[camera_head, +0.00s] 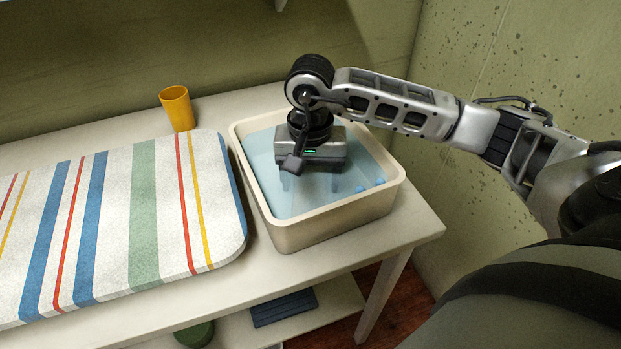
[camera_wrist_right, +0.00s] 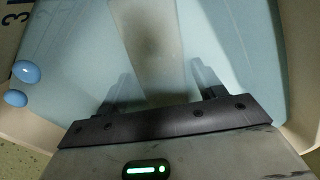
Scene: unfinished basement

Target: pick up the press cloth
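My right gripper (camera_head: 308,178) points down inside the cream basin (camera_head: 335,214), over or in pale blue water. In the right wrist view its two fingers (camera_wrist_right: 163,84) are spread apart, one on each side of a pale beige strip (camera_wrist_right: 148,40). The strip looks like cloth and may be the press cloth, but I cannot tell for sure. I see no finger touching it. In the head view the gripper body hides that spot. My left gripper is out of view.
Small blue balls (camera_head: 379,181) lie at the basin's right side, near its wall. A striped ironing board (camera_head: 120,215) lies left of the basin on the pale table (camera_head: 405,225). A yellow cup (camera_head: 177,108) stands behind. Green walls close off the back and right.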

